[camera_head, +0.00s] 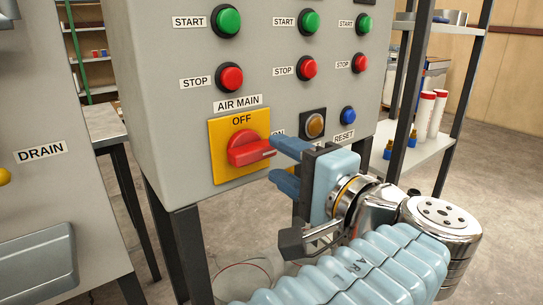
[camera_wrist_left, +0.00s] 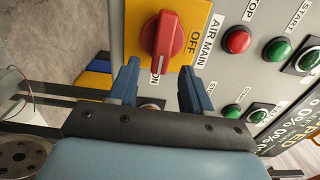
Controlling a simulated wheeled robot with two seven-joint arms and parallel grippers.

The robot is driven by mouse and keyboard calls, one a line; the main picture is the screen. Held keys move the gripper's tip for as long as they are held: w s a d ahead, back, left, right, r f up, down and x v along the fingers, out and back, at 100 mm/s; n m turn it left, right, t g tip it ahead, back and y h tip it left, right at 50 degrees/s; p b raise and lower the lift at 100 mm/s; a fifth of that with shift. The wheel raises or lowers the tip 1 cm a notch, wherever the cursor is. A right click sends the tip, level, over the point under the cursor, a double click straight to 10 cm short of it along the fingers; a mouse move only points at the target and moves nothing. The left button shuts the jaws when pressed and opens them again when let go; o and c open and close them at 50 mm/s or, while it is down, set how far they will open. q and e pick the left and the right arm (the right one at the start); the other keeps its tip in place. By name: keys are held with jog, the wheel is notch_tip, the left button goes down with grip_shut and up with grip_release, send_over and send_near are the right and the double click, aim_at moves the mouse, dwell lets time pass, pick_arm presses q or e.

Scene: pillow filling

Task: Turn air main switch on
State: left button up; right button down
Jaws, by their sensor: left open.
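The air main switch is a red rotary knob (camera_head: 248,150) on a yellow plate (camera_head: 226,170) under the AIR MAIN label. OFF is printed above the knob and ON to its right, partly hidden by my finger. The handle lies about horizontal, its end toward the ON side. The knob (camera_wrist_left: 163,36) and yellow plate (camera_wrist_left: 190,12) also show in the left wrist view. My left gripper (camera_head: 275,161) is open and empty, just right of the knob, its blue fingers pointing at the panel.
The grey panel (camera_head: 165,130) carries green START and red STOP buttons, an amber lamp (camera_head: 315,126) and a blue RESET button (camera_head: 348,115). A shelf rack (camera_head: 410,150) stands at the right. A DRAIN cabinet (camera_head: 40,195) stands at the left.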

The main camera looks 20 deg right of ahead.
pick_arm(q)
jog(key=v, duration=1)
jog(key=shift+b, duration=0.3)
